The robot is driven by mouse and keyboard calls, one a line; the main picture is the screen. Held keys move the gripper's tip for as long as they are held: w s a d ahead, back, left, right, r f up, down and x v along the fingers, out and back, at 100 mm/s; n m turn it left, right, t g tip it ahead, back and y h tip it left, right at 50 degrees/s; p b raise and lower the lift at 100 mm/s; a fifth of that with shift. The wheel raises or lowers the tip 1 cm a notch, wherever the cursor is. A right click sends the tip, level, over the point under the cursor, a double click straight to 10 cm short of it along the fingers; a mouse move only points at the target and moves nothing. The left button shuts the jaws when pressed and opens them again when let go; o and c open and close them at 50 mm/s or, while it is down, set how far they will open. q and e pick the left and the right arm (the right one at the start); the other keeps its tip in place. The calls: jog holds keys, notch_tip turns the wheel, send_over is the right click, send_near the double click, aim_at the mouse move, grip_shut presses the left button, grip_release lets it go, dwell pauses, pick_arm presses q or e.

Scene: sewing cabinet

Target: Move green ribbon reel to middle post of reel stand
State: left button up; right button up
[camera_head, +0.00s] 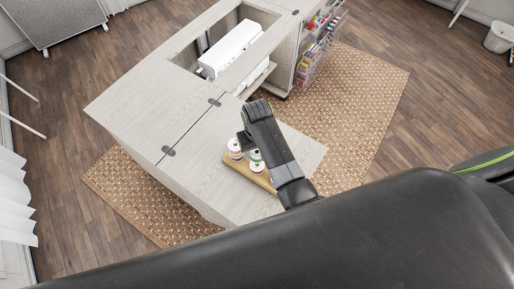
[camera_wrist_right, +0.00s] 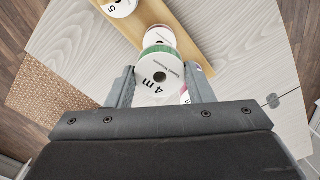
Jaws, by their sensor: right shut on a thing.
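The green ribbon reel (camera_wrist_right: 158,78) has a white face marked "4 m", with a green edge at its far side in the right wrist view. My right gripper (camera_wrist_right: 158,90) is shut on it, one finger on each side. The wooden reel stand (camera_wrist_right: 194,40) lies just beyond and below the reel. In the head view the stand (camera_head: 233,165) is on the cabinet top, partly hidden by my right arm. I cannot tell how far the held reel is above the stand, and its posts are hidden. My left gripper is out of view.
A reel with a reddish edge (camera_wrist_right: 160,34) stands beyond the held one, and a white reel (camera_wrist_right: 121,6) is at the top edge. Pink material shows beside the right finger. The pale cabinet top (camera_head: 200,137) is clear left of the stand; a white machine (camera_head: 230,48) is at the back.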

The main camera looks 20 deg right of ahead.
jog(key=shift+f+b, duration=0.75)
jog(key=shift+f, duration=0.65)
jog(key=o, duration=1)
